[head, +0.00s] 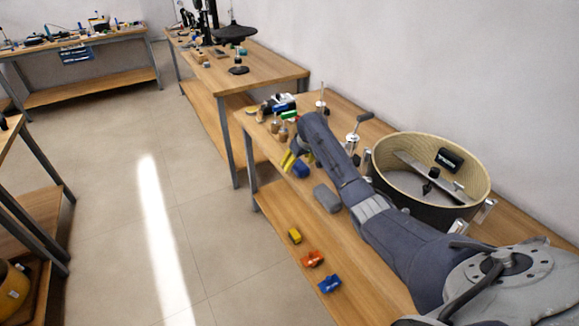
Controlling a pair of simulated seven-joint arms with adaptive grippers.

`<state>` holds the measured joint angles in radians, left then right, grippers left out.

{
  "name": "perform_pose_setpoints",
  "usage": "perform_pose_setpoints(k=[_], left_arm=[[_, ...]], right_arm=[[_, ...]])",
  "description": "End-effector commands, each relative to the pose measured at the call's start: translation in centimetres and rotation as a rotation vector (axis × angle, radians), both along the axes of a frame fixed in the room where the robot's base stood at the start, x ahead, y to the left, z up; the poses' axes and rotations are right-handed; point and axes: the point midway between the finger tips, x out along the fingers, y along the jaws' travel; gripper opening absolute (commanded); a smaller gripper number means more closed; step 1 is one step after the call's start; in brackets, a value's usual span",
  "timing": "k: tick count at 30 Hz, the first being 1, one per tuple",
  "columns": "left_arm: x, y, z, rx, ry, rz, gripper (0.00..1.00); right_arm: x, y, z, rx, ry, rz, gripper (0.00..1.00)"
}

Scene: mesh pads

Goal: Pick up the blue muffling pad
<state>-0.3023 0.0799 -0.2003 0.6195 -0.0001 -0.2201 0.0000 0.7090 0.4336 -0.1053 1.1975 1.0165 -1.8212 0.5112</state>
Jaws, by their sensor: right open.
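A dark blue block (301,170), which looks like the blue muffling pad, lies on the wooden bench close to my right gripper. My right gripper (290,160) is open, with yellow fingertips pointing down at the block's left side. I cannot tell whether the fingers touch it. My right arm comes in from the lower right and hides part of the bench. A second, brighter blue piece (329,284) lies nearer, by the wood's left edge. My left gripper is out of view.
A grey block (327,198) lies beside my forearm. Orange (313,259) and yellow (294,236) pieces lie near the left edge. A large round drum shell (445,209) stands right of my arm. Small tools (275,105) crowd the far end, and a wall bounds the right.

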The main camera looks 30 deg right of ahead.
Motion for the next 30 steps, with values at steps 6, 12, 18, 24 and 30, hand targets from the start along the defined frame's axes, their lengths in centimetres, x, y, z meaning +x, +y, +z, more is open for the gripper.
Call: perform_pose_setpoints(k=[6,12,18,24,30], left_arm=[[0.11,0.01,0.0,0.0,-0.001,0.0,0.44],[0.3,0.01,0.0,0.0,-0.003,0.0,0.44],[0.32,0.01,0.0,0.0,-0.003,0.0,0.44],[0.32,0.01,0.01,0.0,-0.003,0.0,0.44],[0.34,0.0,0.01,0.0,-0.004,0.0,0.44]], right_arm=[[-0.01,-0.14,-0.09,0.0,-0.001,-0.002,0.76],[0.0,-0.1,-0.06,-0.001,-0.001,-0.001,0.61],[0.0,-0.08,-0.06,0.0,-0.001,-0.001,0.38],[0.01,-0.08,-0.05,0.0,-0.001,-0.001,0.19],[0.01,-0.07,-0.04,0.0,-0.001,-0.001,0.19]])
